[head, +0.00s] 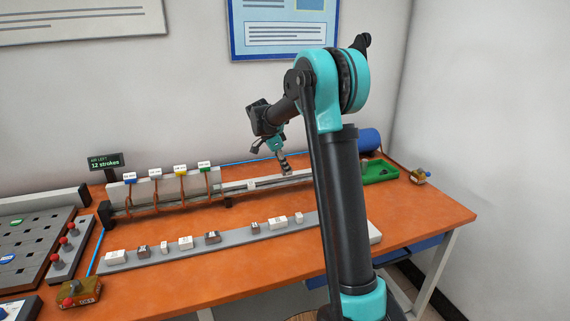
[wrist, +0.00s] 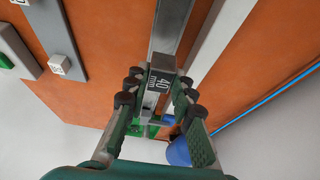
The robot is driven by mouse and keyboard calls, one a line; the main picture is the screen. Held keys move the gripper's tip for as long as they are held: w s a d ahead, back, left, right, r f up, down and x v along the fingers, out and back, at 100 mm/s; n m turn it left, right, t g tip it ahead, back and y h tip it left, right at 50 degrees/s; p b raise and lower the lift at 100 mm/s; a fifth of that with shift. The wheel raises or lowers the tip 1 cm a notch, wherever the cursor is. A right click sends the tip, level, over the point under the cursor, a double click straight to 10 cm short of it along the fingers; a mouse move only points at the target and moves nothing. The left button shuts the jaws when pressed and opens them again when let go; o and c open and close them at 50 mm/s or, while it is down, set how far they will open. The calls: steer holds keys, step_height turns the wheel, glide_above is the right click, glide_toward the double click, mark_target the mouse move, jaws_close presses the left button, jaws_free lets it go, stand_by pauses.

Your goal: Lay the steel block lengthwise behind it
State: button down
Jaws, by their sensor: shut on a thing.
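My gripper (wrist: 156,90) is shut on a grey steel block (wrist: 160,76) marked "40 mm" in the wrist view. The block sits between the fingertips, over or in line with a long grey rail (wrist: 172,25); I cannot tell whether it touches the rail. In the head view my gripper (head: 285,167) is low over the right half of the rail (head: 245,187) at the back of the table. The block is too small there to make out clearly.
A grey strip (head: 130,262) with several labelled white and dark blocks lies in front. Coils with coloured tags stand along the rail's left part, beside an "AIR LEFT 12 strokes" sign (head: 105,162). A green tray (head: 380,172) and blue cylinder (head: 369,139) are at right.

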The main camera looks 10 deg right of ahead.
mark_target(285, 174)
steer(key=shift+f, duration=1.9)
steer(key=shift+s+a, duration=0.25)
steer(key=shift+a, duration=0.95)
steer(key=shift+f, duration=0.2)
steer(key=c, duration=1.2)
jaws_free()
steer(key=v, duration=1.2)
steer(key=shift+s+d, duration=0.1)
